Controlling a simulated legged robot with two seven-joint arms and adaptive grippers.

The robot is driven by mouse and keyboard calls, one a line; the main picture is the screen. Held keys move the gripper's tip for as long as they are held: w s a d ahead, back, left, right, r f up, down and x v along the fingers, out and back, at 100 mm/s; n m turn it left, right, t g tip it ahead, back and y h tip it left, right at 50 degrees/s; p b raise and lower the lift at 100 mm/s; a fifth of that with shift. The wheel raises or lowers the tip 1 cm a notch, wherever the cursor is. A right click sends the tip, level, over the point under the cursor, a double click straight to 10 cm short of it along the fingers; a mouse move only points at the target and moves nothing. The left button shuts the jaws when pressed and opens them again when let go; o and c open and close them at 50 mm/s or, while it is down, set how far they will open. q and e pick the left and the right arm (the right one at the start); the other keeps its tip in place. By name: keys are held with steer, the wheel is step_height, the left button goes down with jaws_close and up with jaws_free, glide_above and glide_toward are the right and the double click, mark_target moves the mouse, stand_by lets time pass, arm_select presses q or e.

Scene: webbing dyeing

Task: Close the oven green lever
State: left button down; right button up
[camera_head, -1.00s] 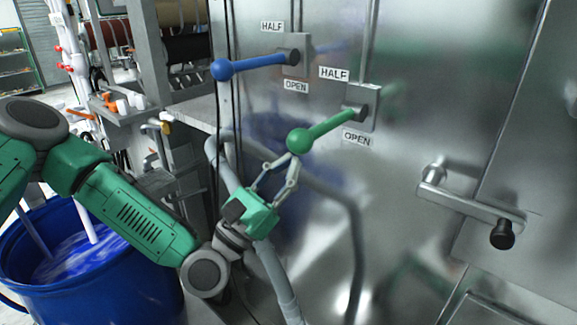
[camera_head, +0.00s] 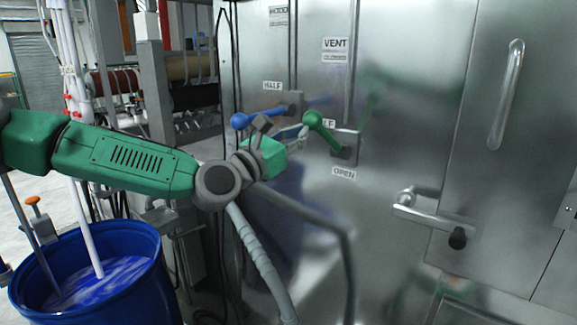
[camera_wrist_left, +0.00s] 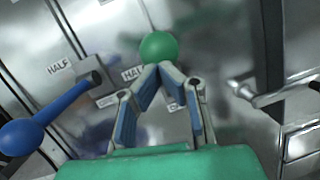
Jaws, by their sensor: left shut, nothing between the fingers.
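The green lever (camera_head: 325,134) is on the steel oven front; its round knob points up and left of the pivot plate (camera_head: 346,146). The OPEN label (camera_head: 344,173) is below the plate, and the lever partly covers its HALF label. My left gripper (camera_head: 303,131) is shut and empty, its fingertips just left of the knob and below it. In the left wrist view the gripper (camera_wrist_left: 160,68) has its tips together at the lower edge of the green knob (camera_wrist_left: 158,47); they seem to touch it. My right gripper is not in view.
A blue lever (camera_head: 262,115) is close to the left, partly behind my gripper; it also shows in the left wrist view (camera_wrist_left: 45,118). A door handle (camera_head: 430,212) juts out at the right. A blue bucket (camera_head: 120,292) with liquid stands at the lower left.

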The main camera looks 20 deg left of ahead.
arm_select(q)
steer(key=shift+g+y, duration=0.3)
steer(key=shift+g, duration=0.3)
steer(key=shift+w+d+r+p, duration=0.1)
steer(key=shift+w+d+r, duration=0.4)
steer(key=shift+w+r, duration=0.9)
steer(key=shift+w+d+r+p, duration=0.1)
steer(key=shift+w+d+r, duration=0.45)
steer(key=shift+w+r, duration=0.85)
steer(key=shift+w+d+r+p, duration=0.1)
steer(key=shift+w+d+r, duration=0.4)
steer(key=shift+w+r, duration=0.85)
steer(key=shift+s+a+r, duration=0.15)
steer(key=shift+a+r, duration=0.05)
steer(key=shift+r, duration=0.3)
